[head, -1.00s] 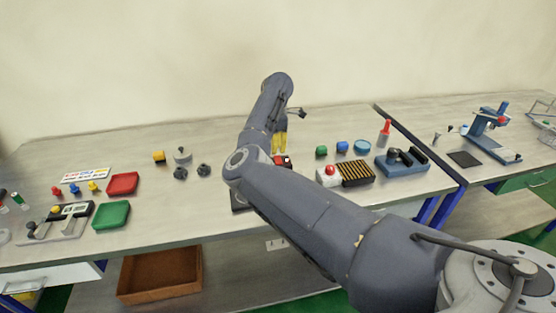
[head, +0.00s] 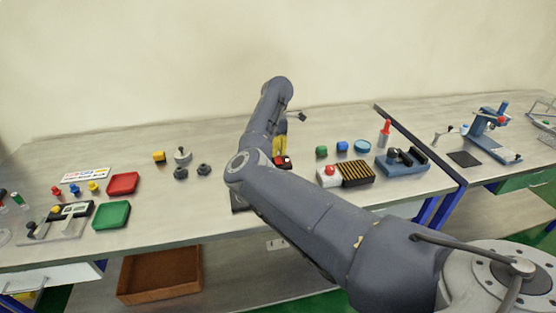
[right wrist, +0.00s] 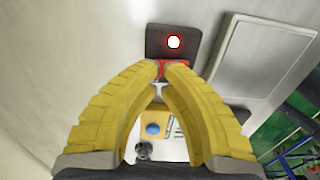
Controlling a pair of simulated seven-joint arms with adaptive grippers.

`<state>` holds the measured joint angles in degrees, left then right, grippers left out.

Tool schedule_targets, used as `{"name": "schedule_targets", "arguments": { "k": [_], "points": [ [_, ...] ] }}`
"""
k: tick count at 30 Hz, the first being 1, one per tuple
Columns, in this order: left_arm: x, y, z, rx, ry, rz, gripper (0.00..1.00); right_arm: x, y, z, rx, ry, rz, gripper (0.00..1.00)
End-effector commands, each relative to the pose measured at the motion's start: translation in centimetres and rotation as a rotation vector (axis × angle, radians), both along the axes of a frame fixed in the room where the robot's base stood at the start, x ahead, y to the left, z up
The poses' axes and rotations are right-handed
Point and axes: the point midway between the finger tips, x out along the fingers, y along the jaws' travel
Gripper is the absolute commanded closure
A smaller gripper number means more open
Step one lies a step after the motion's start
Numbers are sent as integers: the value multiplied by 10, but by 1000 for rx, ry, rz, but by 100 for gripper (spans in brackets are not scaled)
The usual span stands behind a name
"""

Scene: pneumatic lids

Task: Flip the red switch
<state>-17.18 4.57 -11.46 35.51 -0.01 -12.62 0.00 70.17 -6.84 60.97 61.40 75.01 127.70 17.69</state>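The red switch (right wrist: 160,69) sits at the lower edge of a dark panel with a bright red-ringed light (right wrist: 173,42) in the right wrist view. In the head view, the switch (head: 283,160) shows just below the yellow fingers. My right gripper (head: 280,154) points down at it, and in the right wrist view its fingertips (right wrist: 164,68) are drawn together right over the switch, partly hiding it. I cannot tell whether they touch it. No object shows held between the fingers. My left gripper is not in view.
A white box with a red button (head: 328,176), a black-and-yellow slotted block (head: 357,173) and a blue device (head: 402,163) stand to the right. Red (head: 123,183) and green trays (head: 111,215) lie at the left. My right arm hides part of the table.

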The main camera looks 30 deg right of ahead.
Motion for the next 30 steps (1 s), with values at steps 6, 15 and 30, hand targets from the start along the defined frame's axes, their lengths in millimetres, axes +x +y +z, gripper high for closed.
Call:
{"name": "schedule_targets", "arguments": {
  "k": [6,15,30],
  "points": [
    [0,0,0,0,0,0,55,0,0,-3,-1,1,-1,100],
    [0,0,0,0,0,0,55,0,0,-7,0,1,-1,100],
    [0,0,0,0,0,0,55,0,0,-13,0,0,0,100]
  ]
}}
